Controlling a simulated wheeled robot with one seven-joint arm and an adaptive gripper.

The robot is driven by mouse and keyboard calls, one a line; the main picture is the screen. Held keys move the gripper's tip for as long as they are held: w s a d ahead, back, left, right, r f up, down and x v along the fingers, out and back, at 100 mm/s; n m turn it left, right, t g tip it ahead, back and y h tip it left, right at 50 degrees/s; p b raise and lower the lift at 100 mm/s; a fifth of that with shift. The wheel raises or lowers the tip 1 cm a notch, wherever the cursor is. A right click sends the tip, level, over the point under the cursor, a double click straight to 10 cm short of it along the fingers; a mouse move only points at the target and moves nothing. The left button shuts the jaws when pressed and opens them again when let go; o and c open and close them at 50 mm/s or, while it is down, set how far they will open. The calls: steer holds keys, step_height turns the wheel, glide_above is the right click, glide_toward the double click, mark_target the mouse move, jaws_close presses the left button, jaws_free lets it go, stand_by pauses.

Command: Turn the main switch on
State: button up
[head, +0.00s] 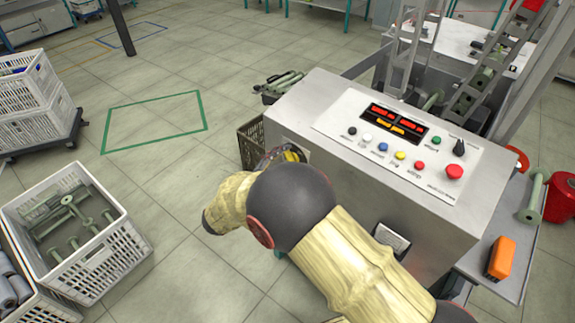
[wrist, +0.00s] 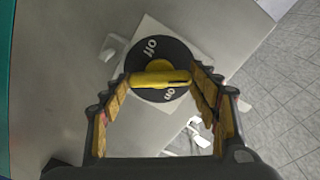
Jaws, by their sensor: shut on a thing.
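The main switch is a black round dial (wrist: 178,58) with a yellow bar handle (wrist: 160,79), on a pale square plate on the cabinet's side. White lettering reads "off" at the upper left and "on" at the lower right. The handle lies nearly level across the wrist view; I cannot tell which word it points to. My gripper (wrist: 161,84) is shut on the handle, with one finger at each end of it. In the head view my arm covers most of the switch and gripper.
The grey machine cabinet (head: 325,180) carries a panel with buttons and red displays. A dark crate (head: 250,142) stands beside its left side. White crates (head: 118,262) with green bobbins stand at left. Open floor (head: 190,240) lies between.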

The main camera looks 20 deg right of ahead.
steer(key=shift+m, duration=0.5)
steer(key=o, duration=1.2)
steer(key=shift+c, duration=0.2)
steer(key=shift+a, duration=0.1)
steer(key=v, duration=1.2)
steer(key=shift+f, duration=0.1)
